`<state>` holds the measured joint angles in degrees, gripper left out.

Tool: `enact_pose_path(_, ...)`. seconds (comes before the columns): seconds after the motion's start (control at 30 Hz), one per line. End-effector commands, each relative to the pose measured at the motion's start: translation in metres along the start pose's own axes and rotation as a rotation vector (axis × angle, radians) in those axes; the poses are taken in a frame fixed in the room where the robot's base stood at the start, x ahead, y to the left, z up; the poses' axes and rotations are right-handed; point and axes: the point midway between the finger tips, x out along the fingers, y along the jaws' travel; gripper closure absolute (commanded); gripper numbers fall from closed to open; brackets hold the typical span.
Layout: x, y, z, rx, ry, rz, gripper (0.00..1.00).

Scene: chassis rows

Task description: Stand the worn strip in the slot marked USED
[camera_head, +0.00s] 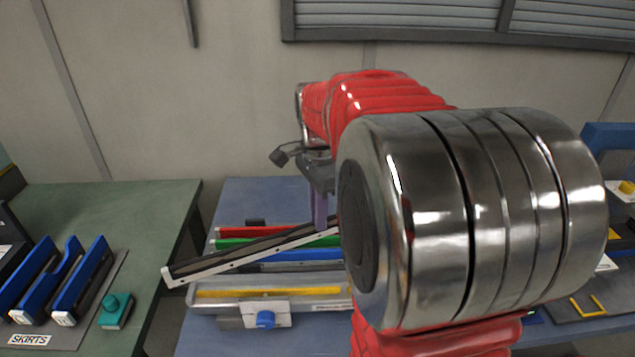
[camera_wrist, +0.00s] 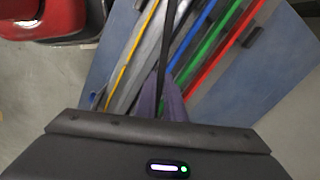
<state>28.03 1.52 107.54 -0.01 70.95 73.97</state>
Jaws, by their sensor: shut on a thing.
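My gripper (camera_head: 320,210) has purple fingers and is shut on a long dark strip with a pale metal edge (camera_head: 235,253). The strip is held lengthwise, tilted, its left end lower, above a blue bench with coloured rails. In the wrist view the gripper (camera_wrist: 162,105) is closed around the dark strip (camera_wrist: 167,50), which runs up the picture. My arm hides the strip's right end in the head view. I cannot tell wear on it from here. No label reading USED is legible in either view.
Red, green and blue rails (camera_head: 265,232) and a silver tray with a yellow bar (camera_head: 240,293) lie on the blue bench (camera_head: 215,335). A rack of blue uprights labelled SKIRTS (camera_head: 85,280) stands on the green table (camera_head: 150,205) at left. A gap separates the tables.

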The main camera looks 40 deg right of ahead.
Motion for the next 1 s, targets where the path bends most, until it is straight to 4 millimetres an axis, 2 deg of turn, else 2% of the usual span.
enact_pose_path(0.03,-0.003,-0.019,0.012,-0.096,0.000,-0.001,1.00)
enact_pose_path(0.2,-0.009,-0.070,0.055,-0.420,0.000,-0.001,1.00)
enact_pose_path(0.37,-0.012,-0.112,0.104,-0.724,0.000,-0.001,1.00)
enact_pose_path(0.5,-0.012,-0.143,0.153,-0.987,0.000,-0.001,1.00)
enact_pose_path(0.7,-0.009,-0.173,0.219,-1.315,0.001,-0.001,1.00)
enact_pose_path(0.8,-0.008,-0.180,0.240,-1.417,0.001,-0.001,1.00)
enact_pose_path(1.0,-0.007,-0.184,0.253,-1.485,0.001,-0.002,1.00)
